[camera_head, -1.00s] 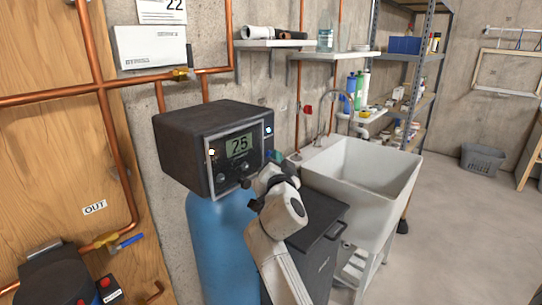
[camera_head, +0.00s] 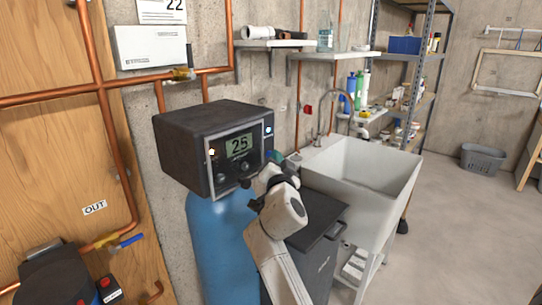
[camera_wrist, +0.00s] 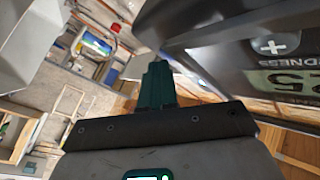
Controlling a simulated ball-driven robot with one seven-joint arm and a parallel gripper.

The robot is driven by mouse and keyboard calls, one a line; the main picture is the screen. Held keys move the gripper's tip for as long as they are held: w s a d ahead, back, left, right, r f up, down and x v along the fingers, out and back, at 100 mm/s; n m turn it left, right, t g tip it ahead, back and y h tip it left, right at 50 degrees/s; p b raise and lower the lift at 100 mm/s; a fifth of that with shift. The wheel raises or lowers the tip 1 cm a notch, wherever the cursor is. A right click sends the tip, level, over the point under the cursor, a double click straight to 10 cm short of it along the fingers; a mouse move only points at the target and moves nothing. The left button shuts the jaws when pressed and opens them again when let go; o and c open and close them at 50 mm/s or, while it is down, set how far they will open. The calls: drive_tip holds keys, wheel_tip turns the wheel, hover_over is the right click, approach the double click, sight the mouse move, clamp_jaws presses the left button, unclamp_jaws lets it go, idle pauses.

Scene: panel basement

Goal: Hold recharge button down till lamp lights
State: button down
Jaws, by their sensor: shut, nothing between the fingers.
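The dark control box (camera_head: 212,146) sits on top of a blue tank (camera_head: 218,240). Its display (camera_head: 239,146) reads 25. A small bluish-white round spot (camera_head: 268,130) shows at the face's upper right, and a small warm bright spot (camera_head: 212,152) at its left. I cannot tell which is the recharge button or lamp. My gripper (camera_head: 275,156) is at the right edge of the face, its teal fingers shut and empty. In the wrist view, the fingers (camera_wrist: 157,75) are beside the box, near a plus button (camera_wrist: 271,44) marked HARDNESS. Contact with the box cannot be told.
A dark lidded bin (camera_head: 318,236) stands right of the tank, under my arm. A white sink (camera_head: 365,175) is further right. Copper pipes (camera_head: 112,150) run along the left wall. Shelves (camera_head: 335,55) hang behind. Open floor (camera_head: 460,230) lies at the right.

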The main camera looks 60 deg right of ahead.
idle(0.4)
drive_tip(key=shift+s+a, duration=0.25)
drive_tip(key=shift+s, duration=0.5)
drive_tip(key=shift+s, duration=0.1)
drive_tip(key=s, duration=0.2)
drive_tip(key=s+a+p, duration=0.1)
drive_tip(key=s, duration=0.1)
drive_tip(key=shift+s, duration=0.35)
idle(0.3)
